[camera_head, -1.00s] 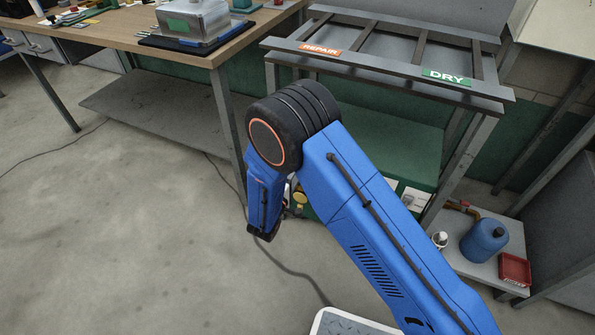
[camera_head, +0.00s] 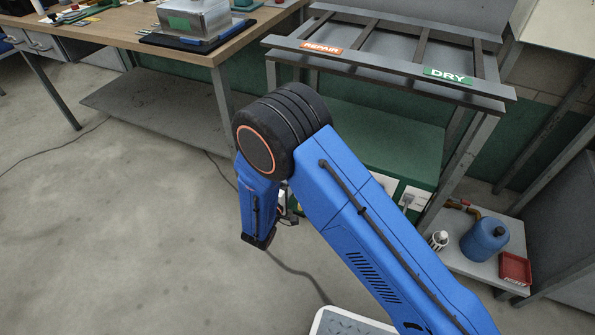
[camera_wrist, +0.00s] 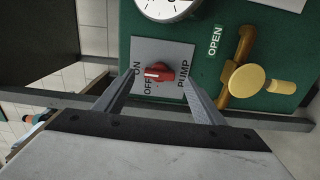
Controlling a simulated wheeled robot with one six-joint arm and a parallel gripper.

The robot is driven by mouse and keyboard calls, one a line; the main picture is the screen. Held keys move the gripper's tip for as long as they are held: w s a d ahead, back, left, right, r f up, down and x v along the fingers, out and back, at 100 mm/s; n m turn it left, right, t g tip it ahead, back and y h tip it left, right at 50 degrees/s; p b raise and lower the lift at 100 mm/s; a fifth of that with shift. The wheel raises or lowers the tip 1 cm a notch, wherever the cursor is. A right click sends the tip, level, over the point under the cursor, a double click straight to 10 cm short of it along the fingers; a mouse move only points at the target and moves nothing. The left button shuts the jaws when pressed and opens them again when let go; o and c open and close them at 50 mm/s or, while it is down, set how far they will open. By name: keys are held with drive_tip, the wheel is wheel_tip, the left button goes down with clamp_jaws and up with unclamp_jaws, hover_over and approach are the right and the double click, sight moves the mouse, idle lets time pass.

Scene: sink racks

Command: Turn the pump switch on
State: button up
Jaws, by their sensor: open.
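The pump switch (camera_wrist: 166,71) is a red knob on a grey plate (camera_wrist: 165,50) marked ON, OFF and PUMP, on a green panel in the wrist view. The knob's white mark lies on its left side; I cannot tell which label it points at. My gripper (camera_wrist: 160,80) is open, with one finger on each side of the knob. I cannot tell whether the fingers touch it. In the head view my arm hides the switch and the gripper's fingers.
A brass valve with a yellow handle (camera_wrist: 246,80), beside an OPEN label, is right of the switch. A round gauge (camera_wrist: 166,6) sits above it. In the head view a rack (camera_head: 385,72) marked REPAIR and DRY stands over the green cabinet (camera_head: 385,140). A blue jug (camera_head: 484,241) stands lower right.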

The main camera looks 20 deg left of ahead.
drive_tip(key=s+a, duration=0.1)
drive_tip(key=s, duration=1.2)
drive_tip(key=shift+s, duration=0.4)
drive_tip(key=w+d+r+m+g+h, duration=0.35)
drive_tip(key=d+r, duration=0.25)
drive_tip(key=d, duration=0.3)
drive_tip(key=w+d+r+m+g+h, duration=0.2)
drive_tip(key=w+d+r, duration=0.25)
drive_tip(key=d, duration=0.35)
drive_tip(key=w+d+r+m+g+h, duration=0.25)
drive_tip(key=d+r, duration=0.35)
drive_tip(key=d, duration=0.3)
drive_tip(key=s+d+r+m+g+y, duration=0.1)
drive_tip(key=s+d+r+m+g, duration=0.15)
drive_tip(key=d, duration=0.55)
drive_tip(key=s+d+r+m+g+y, duration=0.1)
drive_tip(key=s+d+r+g, duration=0.25)
drive_tip(key=d, duration=0.55)
drive_tip(key=s+d+r+m+g+y, duration=0.1)
drive_tip(key=s+d+r+m+g, duration=0.2)
drive_tip(key=d, duration=0.5)
drive_tip(key=s+d+r+m+t+y, duration=0.1)
drive_tip(key=s+d+r+t+y, duration=0.1)
drive_tip(key=s, duration=0.4)
drive_tip(key=s+d+r+m+t+y, duration=0.1)
drive_tip(key=s+d+r+y, duration=0.2)
drive_tip(key=s, duration=0.4)
drive_tip(key=shift+s+r+t+y, duration=0.15)
drive_tip(key=shift+r+t+y, duration=0.25)
drive_tip(key=shift+r+y, duration=0.55)
